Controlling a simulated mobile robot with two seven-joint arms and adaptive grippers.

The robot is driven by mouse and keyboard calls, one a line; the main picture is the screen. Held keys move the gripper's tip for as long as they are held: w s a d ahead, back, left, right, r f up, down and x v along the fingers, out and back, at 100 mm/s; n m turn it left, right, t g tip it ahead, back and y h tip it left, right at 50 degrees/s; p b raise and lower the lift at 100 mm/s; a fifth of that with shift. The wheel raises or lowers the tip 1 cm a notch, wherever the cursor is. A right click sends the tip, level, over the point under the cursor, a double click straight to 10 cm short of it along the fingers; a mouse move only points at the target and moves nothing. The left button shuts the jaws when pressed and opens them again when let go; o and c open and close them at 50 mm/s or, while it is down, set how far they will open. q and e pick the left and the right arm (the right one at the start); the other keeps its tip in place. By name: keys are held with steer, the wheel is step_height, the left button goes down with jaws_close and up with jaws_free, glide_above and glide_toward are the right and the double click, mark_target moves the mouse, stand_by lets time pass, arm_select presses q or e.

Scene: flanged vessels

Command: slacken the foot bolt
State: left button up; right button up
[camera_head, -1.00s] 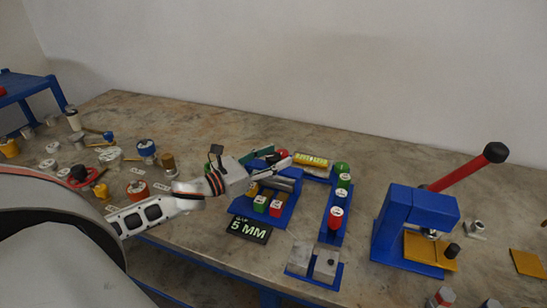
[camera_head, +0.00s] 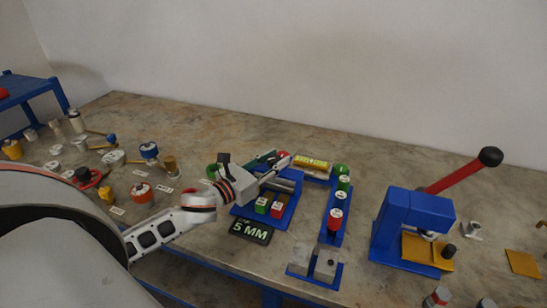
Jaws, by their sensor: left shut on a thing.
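My left gripper (camera_head: 281,170) reaches in from the left over a blue fixture (camera_head: 291,207) near the middle of the bench. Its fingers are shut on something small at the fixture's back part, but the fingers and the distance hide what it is. I cannot pick out the foot bolt; it is too small or hidden behind my gripper. My right gripper is not in view.
A blue rack (camera_head: 340,238) of red, white and green cylinders stands right of the fixture, with grey blocks (camera_head: 325,265) in front. Further right is a blue press (camera_head: 412,225) with a red lever (camera_head: 460,175). Many small parts crowd the bench's left; the back is clear.

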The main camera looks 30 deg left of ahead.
arm_select(q)
steer(key=n+y, duration=0.1)
steer(key=y+p, duration=0.1)
steer(key=n+y+p, duration=0.1)
steer(key=y, duration=0.1)
steer(key=shift+d+r+n, duration=0.1)
steer(key=shift+r+n, duration=0.15)
steer(key=shift+n, duration=0.05)
steer(key=n+y, duration=0.1)
steer(key=y, duration=0.1)
steer(key=n+y+p, duration=0.1)
steer(key=n+y, duration=0.1)
steer(key=y, duration=0.1)
steer(key=shift+f+g, duration=0.15)
steer(key=shift+g, duration=0.25)
steer(key=n+g+y, duration=0.1)
steer(key=n+y, duration=0.1)
steer(key=y, duration=0.1)
steer(key=shift+n+g+y, duration=0.6)
steer(key=shift+n+y, duration=0.1)
steer(key=shift+y, duration=0.1)
steer(key=o, duration=1.1)
steer(key=shift+f, duration=0.1)
